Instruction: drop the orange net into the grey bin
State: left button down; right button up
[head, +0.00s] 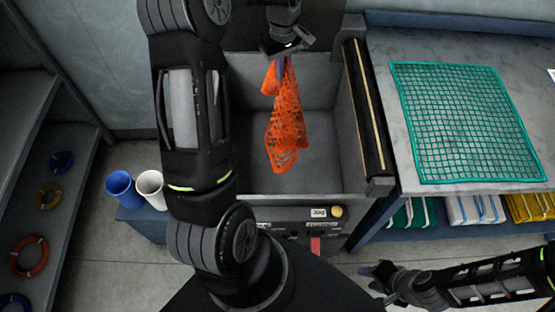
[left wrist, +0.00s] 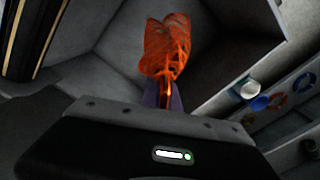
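The orange net (head: 286,122) hangs bunched from my left gripper (head: 281,62), over the open top of the grey bin (head: 335,95). In the left wrist view the net (left wrist: 167,45) sticks out beyond the fingers, which are closed on its gathered end (left wrist: 165,90). The bin's grey inner walls show behind it. From the head view I cannot tell whether the net's lower end touches the bin floor. My right gripper (head: 383,274) is at the lower right, away from the net, and its fingers are too small and dark to read.
A blue cup (head: 121,186) and a white cup (head: 150,186) stand left of the bin. A rack (head: 75,130) with coloured rings is further left.

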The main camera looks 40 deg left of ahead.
pick_arm(q)
notch_tip(320, 180, down, 5)
jog(key=b, duration=0.3)
jog(key=shift+f, duration=0.2)
jog(key=c, duration=0.9)
grip_release()
jog(key=shift+c, duration=0.2)
jog(key=shift+o, duration=0.5)
jog(key=o, duration=0.6)
jog(key=shift+c, duration=0.2)
jog(key=shift+r, duration=0.1)
notch_tip(320, 180, up, 5)
jog(key=p, duration=0.3)
jog(key=shift+r, duration=0.2)
